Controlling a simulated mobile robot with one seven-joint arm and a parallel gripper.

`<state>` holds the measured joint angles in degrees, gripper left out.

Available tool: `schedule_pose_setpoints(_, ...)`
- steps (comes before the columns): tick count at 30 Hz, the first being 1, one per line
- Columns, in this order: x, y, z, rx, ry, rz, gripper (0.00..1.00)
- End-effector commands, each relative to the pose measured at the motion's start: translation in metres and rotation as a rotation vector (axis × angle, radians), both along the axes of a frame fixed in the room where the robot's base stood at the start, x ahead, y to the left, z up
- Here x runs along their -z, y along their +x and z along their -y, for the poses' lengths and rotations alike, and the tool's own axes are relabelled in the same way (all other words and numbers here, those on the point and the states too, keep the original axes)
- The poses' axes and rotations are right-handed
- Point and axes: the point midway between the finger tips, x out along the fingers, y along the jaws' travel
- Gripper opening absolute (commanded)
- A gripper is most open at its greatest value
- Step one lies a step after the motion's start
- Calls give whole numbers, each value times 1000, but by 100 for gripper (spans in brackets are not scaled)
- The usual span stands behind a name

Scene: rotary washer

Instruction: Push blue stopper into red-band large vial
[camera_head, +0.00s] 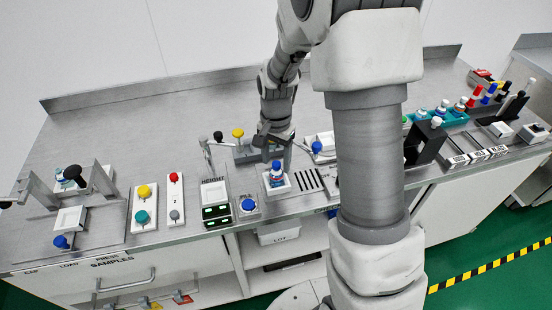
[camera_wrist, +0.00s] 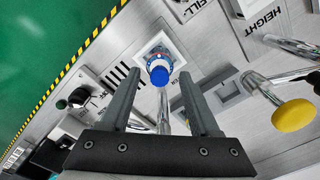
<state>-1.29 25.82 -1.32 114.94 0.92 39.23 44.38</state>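A vial (camera_head: 276,180) with a blue stopper (camera_head: 276,166) on top stands upright in a white square holder on the bench, right of the HEIGHT unit. In the wrist view the blue stopper (camera_wrist: 160,76) faces the camera, and the blue-and-white vial (camera_wrist: 158,55) is partly hidden behind it. Its band colour is too small to tell for sure, and I cannot tell how deep the stopper sits. My gripper (camera_head: 272,142) is above and behind the vial in the head view. Its fingers (camera_wrist: 160,84) are open and empty, with the stopper between and beyond their tips in the wrist view.
The HEIGHT unit (camera_head: 214,190) and a slotted plate (camera_head: 308,181) flank the holder. A yellow knob (camera_wrist: 293,115) on a metal lever stands close to my gripper. A press station (camera_head: 75,190) is at far left; a teal rack (camera_head: 440,117) of vials is at right.

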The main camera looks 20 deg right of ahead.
Motion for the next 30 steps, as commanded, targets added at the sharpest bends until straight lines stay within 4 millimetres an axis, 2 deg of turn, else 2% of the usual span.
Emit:
schedule_pose_setpoints(7,-1,0,0,0,0,0,62)
schedule_pose_setpoints(11,-10,0,0,0,0,1,62)
schedule_pose_setpoints(14,-27,1,0,0,0,4,62)
schedule_pose_setpoints(24,-110,1,0,-1,0,6,62)
schedule_pose_setpoints(30,-151,0,0,0,0,4,62)
